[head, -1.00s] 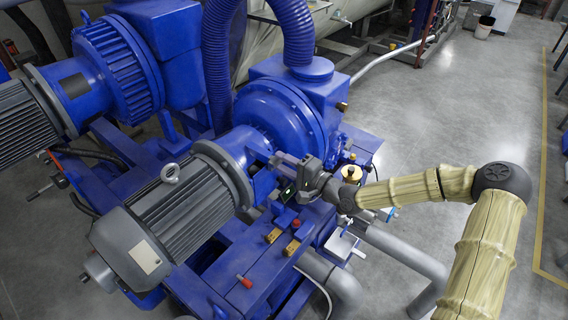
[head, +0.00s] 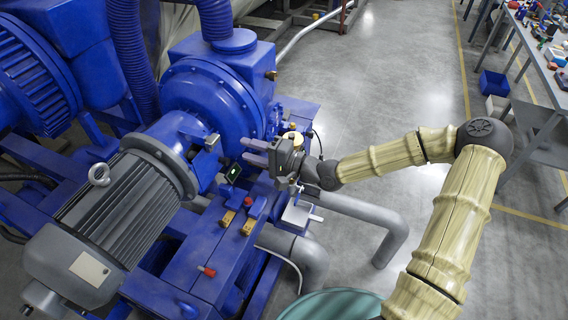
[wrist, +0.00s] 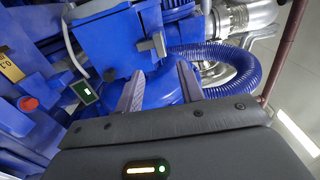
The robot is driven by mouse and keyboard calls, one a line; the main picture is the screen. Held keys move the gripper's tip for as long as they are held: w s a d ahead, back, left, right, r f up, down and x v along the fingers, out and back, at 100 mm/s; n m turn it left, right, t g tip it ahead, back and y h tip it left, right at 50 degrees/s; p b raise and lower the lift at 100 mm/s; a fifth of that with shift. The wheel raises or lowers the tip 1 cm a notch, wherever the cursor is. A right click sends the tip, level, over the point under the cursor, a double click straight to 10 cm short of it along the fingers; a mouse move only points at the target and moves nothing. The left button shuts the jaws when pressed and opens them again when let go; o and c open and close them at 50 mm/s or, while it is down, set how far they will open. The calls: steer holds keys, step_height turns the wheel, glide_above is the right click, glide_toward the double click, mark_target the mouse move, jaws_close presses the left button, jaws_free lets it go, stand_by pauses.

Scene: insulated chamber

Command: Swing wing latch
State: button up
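A small grey metal piece that looks like the wing latch (head: 211,141) sits at the edge of a blue bracket beside the grey motor. In the wrist view the latch (wrist: 157,45) sticks out from the edge of a blue panel, ahead of the fingers. My gripper (head: 254,152) is to the right of it in the head view, apart from it. In the wrist view my gripper (wrist: 160,82) has its two fingers spread, with nothing between them.
A small lit display (head: 233,172) is below the fingers. Brass blocks (head: 228,218) and a red knob (head: 208,271) sit on the blue frame (head: 190,255). The grey motor (head: 130,205) is at left. A white bracket (head: 298,213) and grey pipes (head: 355,207) are at right. Open floor lies beyond.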

steer(key=b+v, duration=0.1)
steer(key=v, duration=0.7)
steer(key=shift+d+b, duration=0.35)
steer(key=shift+d, duration=0.05)
steer(key=s+d+f+n+g+h, duration=0.2)
steer(key=f+h, duration=0.3)
steer(key=f, duration=0.2)
steer(key=s+d+f+n+g+h, duration=0.2)
steer(key=s+d+f+h, duration=0.1)
steer(key=f+h, duration=0.3)
steer(key=s+d+r+h, duration=0.5)
steer(key=s+d+r, duration=0.3)
steer(key=d+r, duration=0.1)
steer(key=shift+s+d+r+n+h, duration=0.2)
steer(key=shift+d+r+n+h, duration=0.1)
steer(key=shift+d+n, duration=0.15)
